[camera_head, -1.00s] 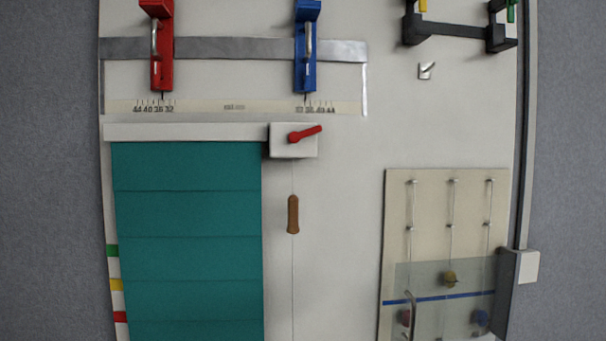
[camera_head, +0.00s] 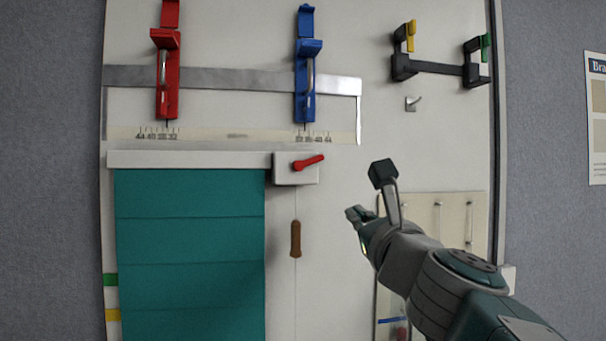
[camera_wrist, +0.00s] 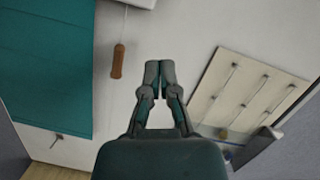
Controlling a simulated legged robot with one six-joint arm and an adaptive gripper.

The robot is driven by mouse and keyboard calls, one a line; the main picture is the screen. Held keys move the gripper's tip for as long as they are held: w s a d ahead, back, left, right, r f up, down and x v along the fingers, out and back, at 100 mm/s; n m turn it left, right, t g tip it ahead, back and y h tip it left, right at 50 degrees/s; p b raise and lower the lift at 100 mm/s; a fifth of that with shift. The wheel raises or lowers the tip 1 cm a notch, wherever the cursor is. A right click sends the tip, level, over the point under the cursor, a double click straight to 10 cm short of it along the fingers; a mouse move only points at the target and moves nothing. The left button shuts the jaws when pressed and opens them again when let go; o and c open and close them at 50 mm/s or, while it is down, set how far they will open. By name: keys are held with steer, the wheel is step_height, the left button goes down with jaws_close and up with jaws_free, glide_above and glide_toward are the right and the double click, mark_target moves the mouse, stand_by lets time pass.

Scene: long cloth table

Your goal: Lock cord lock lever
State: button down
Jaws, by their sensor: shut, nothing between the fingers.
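The red cord lock lever (camera_head: 308,162) sits on a white box (camera_head: 291,175) at the top right corner of the teal blind. It tilts up to the right. A thin cord hangs below the box with a brown wooden handle (camera_head: 296,239), which also shows in the wrist view (camera_wrist: 118,61). My gripper (camera_head: 356,216) is to the right of the handle and below and right of the lever, apart from both. Its fingers are shut and empty in the wrist view (camera_wrist: 159,68). The lever is not in the wrist view.
The teal blind (camera_head: 189,245) hangs at left. Red (camera_head: 167,75) and blue (camera_head: 306,80) clamps stand on a metal rail above. A black bracket (camera_head: 437,66) and small hook (camera_head: 411,103) are at upper right. A beige panel with rods (camera_head: 457,215) is partly behind my arm.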

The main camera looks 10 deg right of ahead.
mark_target(310, 162)
steer(key=w+a+r, duration=0.2)
steer(key=w+r, duration=0.4)
steer(key=w, duration=0.3)
steer(key=shift+w+a, duration=0.15)
steer(key=shift+w, duration=0.25)
stand_by(0.5)
